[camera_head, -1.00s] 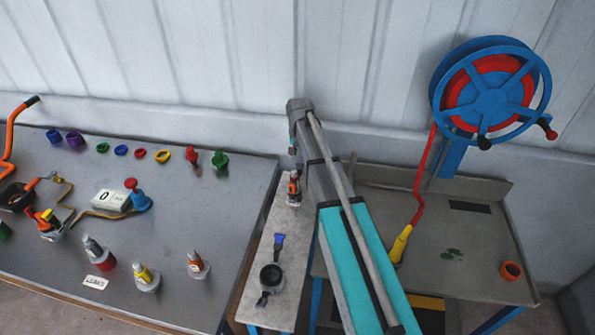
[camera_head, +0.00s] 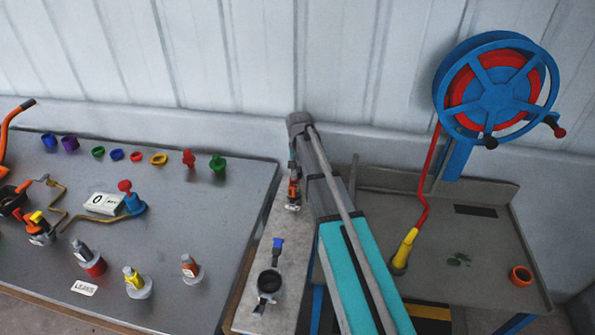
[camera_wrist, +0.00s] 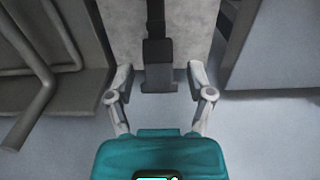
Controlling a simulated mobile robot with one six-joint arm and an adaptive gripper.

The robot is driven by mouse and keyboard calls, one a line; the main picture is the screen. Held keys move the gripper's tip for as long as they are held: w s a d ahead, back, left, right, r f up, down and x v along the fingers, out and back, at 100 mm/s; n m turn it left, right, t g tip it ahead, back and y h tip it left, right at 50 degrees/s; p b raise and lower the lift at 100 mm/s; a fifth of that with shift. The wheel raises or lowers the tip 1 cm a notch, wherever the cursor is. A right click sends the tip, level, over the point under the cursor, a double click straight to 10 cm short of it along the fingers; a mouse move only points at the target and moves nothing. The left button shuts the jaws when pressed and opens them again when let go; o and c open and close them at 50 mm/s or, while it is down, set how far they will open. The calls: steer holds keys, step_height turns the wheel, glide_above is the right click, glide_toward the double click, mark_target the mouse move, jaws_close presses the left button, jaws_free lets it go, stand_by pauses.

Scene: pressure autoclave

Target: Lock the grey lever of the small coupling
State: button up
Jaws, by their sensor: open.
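I cannot tell whether this is the coupling's grey lever. In the head view, a small orange-red and grey fitting (camera_head: 293,192) stands on the narrow bench, close beside my arm. It may be the small coupling; its lever is too small to make out. My gripper cannot be made out clearly there.
The narrow bench (camera_head: 251,258) also holds a black ring tool with a blue end (camera_head: 270,281). The left table (camera_head: 225,225) carries several bottles, rings and a gauge. At right, a tray table (camera_head: 490,240) holds an orange cup (camera_head: 521,276) below a blue-red wheel (camera_head: 497,88).

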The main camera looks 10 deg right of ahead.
jaws_close()
stand_by(0.3)
steer(key=shift+s, duration=0.1)
